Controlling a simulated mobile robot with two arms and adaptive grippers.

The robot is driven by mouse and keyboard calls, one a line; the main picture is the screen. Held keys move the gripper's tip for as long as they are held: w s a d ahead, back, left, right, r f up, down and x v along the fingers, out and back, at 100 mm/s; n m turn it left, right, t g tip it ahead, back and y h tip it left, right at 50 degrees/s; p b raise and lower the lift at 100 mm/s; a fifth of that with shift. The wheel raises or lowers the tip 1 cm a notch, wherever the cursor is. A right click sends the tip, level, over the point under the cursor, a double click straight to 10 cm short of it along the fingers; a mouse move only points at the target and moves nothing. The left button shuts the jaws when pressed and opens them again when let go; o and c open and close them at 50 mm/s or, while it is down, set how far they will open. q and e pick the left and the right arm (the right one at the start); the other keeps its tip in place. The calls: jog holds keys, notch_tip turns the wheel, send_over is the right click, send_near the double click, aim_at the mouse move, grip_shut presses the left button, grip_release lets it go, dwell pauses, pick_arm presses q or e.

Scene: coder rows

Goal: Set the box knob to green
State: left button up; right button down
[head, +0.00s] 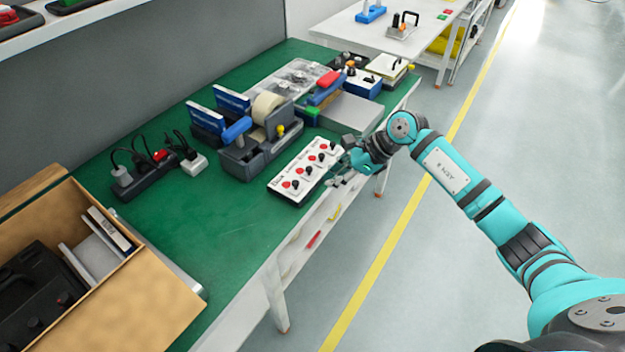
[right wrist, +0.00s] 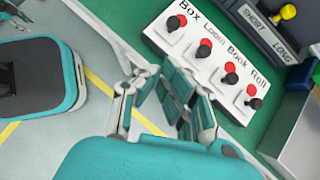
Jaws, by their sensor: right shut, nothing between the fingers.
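A white panel (head: 305,168) lies near the right edge of the green table, with a row of black knobs and red marks. In the right wrist view the panel (right wrist: 190,48) carries the labels Box, Loom, Book and Roll. The box knob (right wrist: 172,23) is black with a red mark beside it; I see no green mark there. My right gripper (head: 338,180) is beside the panel's right long side, apart from the knobs. It also shows in the right wrist view (right wrist: 157,82), shut and empty.
A grey tape dispenser (head: 258,150) stands just behind the panel. A power strip (head: 145,178) with plugs and an open cardboard box (head: 150,300) are to the left. A grey flat case (head: 352,112) lies beyond the panel. Bare green table (head: 215,225) is left of it.

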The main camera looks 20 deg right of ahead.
aim_at(302, 186)
jog(key=a, duration=0.1)
jog(key=w+a+f, duration=0.1)
jog(key=a+f+p, duration=0.1)
jog(key=shift+w+a, duration=0.25)
jog(key=shift+w, duration=0.05)
jog(key=shift+w+a+f, duration=0.25)
jog(key=shift+w+a, duration=0.05)
jog(key=shift+a, duration=0.35)
jog(key=w+a+b, duration=0.2)
jog(key=shift+w+f+b, duration=0.15)
jog(key=shift+w+b, duration=0.1)
jog(key=shift+b, duration=0.1)
jog(key=shift+w+a, duration=0.1)
jog(key=shift+w, duration=0.1)
jog(key=shift+s, duration=0.1)
